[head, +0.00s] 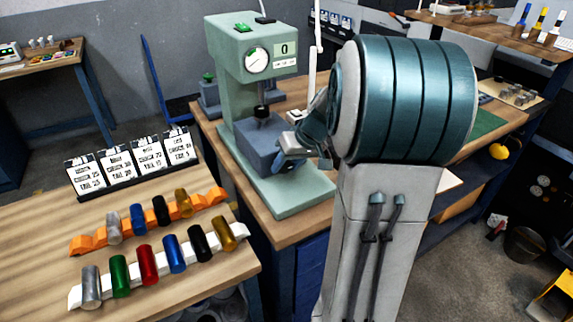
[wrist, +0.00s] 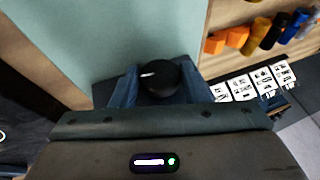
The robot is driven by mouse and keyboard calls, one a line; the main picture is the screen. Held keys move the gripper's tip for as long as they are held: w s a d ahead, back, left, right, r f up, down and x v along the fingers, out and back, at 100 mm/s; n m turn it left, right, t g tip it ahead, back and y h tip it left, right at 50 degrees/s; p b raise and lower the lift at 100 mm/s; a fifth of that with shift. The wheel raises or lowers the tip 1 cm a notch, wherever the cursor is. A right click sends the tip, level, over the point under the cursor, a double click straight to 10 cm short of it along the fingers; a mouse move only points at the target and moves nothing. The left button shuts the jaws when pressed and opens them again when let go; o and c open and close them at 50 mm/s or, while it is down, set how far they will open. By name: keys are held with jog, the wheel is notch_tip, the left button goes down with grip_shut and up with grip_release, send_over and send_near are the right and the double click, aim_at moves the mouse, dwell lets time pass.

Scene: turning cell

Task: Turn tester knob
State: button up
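The tester is a pale green column machine (head: 222,88) with a round dial gauge, a green button on top and a display reading 0. A blue-grey block (head: 252,150) sits under its spindle, above the green base plate. In the wrist view a round black knob (wrist: 160,76) lies between the two blue fingers of my gripper (wrist: 161,88), with no clear gap on either side. In the head view my gripper (head: 283,160) is at the right front of the blue-grey block. The knob is hidden there by my gripper and arm.
The tester's bench (head: 290,232) continues behind my arm. The floor at right holds a bucket (head: 524,244).

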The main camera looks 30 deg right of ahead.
jog(key=shift+o, duration=1.2)
jog(key=v, duration=1.4)
jog(key=shift+f, duration=0.1)
jog(key=shift+h, duration=0.6)
jog(key=p+x, duration=0.2)
jog(key=x, duration=0.2)
jog(key=a+p+x, duration=0.1)
jog(key=p+x, duration=0.1)
jog(key=x, duration=0.3)
jog(key=p+x, duration=0.2)
jog(key=x, duration=0.2)
jog(key=shift+w+a+f, duration=0.15)
jog(key=shift+a+f, duration=0.05)
jog(key=shift+a, duration=0.15)
